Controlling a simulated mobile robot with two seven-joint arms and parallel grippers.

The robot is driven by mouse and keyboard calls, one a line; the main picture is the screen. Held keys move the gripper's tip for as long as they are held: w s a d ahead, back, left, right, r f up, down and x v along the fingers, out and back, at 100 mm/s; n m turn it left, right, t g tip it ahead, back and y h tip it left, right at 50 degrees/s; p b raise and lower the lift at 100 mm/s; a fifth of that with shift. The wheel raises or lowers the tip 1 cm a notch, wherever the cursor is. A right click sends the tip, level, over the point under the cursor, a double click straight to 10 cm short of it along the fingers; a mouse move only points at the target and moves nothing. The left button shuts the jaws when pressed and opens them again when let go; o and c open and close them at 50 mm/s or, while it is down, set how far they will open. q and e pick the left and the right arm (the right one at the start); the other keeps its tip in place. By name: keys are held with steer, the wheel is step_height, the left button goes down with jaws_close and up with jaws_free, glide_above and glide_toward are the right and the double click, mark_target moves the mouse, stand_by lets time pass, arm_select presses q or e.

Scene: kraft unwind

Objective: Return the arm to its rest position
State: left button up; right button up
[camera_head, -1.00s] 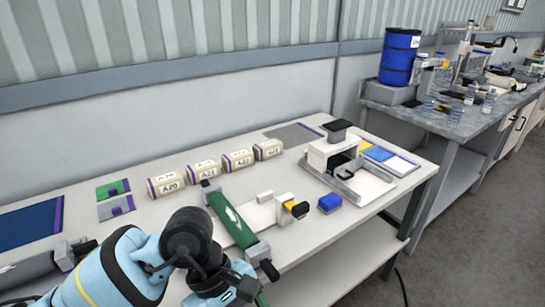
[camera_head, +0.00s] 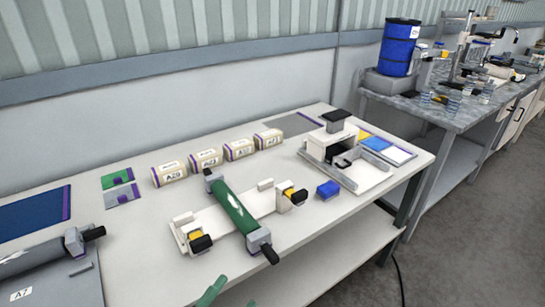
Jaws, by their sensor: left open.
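My left gripper (camera_head: 234,292) shows only at the bottom edge, as two green fingertips set apart. It is open, with nothing seen between them, and it appears in front of the table's front edge. The rest of my left arm is out of the picture. My right gripper is not in view. A green roll (camera_head: 234,212) with grey end blocks lies across a white stand (camera_head: 258,203) on the table, apart from the gripper.
A blue block (camera_head: 328,190) and a white device (camera_head: 335,143) are at right. A grey tray (camera_head: 84,288) with a roll is at left.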

arm_select(q)
steer(key=s+a+f+n+g+y, duration=0.4)
steer(key=s+a+f+n, duration=0.2)
steer(key=s+f, duration=0.3)
steer(key=s+a+f+n+g+y, duration=0.4)
steer(key=s+f+n, duration=0.5)
steer(key=f, duration=0.5)
steer(key=shift+s+a+f+y, duration=0.2)
steer(key=shift+s+a+y, duration=0.55)
steer(key=shift+a, duration=0.45)
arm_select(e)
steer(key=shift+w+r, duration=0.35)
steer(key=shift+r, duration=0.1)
arm_select(q)
steer(key=shift+w, duration=0.15)
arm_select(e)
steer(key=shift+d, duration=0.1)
